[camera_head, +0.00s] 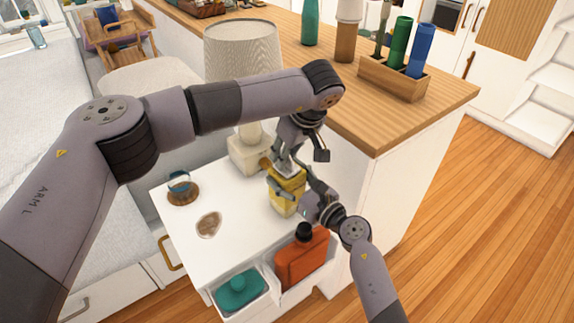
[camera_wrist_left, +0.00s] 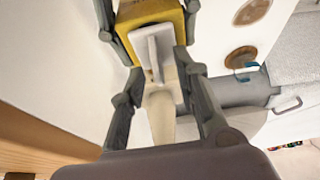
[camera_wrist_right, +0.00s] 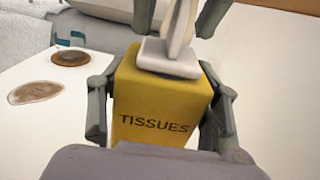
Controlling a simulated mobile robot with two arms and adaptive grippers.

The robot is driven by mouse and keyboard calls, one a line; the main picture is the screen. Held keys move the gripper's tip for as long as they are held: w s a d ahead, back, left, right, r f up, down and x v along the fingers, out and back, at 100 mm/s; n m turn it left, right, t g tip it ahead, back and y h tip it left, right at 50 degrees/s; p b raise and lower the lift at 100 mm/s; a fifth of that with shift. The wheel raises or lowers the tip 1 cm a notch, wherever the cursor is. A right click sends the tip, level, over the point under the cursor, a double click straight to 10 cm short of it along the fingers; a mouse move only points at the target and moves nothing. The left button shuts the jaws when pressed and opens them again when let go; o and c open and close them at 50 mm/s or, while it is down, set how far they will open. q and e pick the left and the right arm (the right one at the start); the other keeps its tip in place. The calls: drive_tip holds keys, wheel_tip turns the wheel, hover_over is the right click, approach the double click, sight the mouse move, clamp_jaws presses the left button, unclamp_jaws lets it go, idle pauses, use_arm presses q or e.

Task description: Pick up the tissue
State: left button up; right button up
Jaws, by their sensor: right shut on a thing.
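The yellow tissue box (camera_head: 285,199) stands on the white bedside table (camera_head: 236,246). Its "TISSUES" label faces my right wrist camera (camera_wrist_right: 150,124). A white tissue (camera_wrist_left: 153,48) sticks up from its top, also visible in the right wrist view (camera_wrist_right: 168,58). My right gripper (camera_head: 301,187) is shut on the box, with its fingers along opposite sides (camera_wrist_right: 162,105). My left gripper (camera_head: 287,158) is above the box top, its fingers apart on either side of the tissue (camera_wrist_left: 158,66). Contact between these fingers and the tissue cannot be made out.
A lamp (camera_head: 241,52) stands behind the box. An orange bottle (camera_head: 302,258) and a teal item (camera_head: 240,288) sit at the table's front. Two round items (camera_head: 183,192) (camera_head: 208,225) lie to the left. A wooden-topped counter (camera_head: 400,112) borders the right.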

use_arm(q)
drive_tip(key=shift+c, duration=0.6)
clamp_jaws()
wheel_tip(320, 180, up, 10)
use_arm(e)
drive_tip(key=o, duration=1.3)
drive_tip(key=shift+d, duration=0.1)
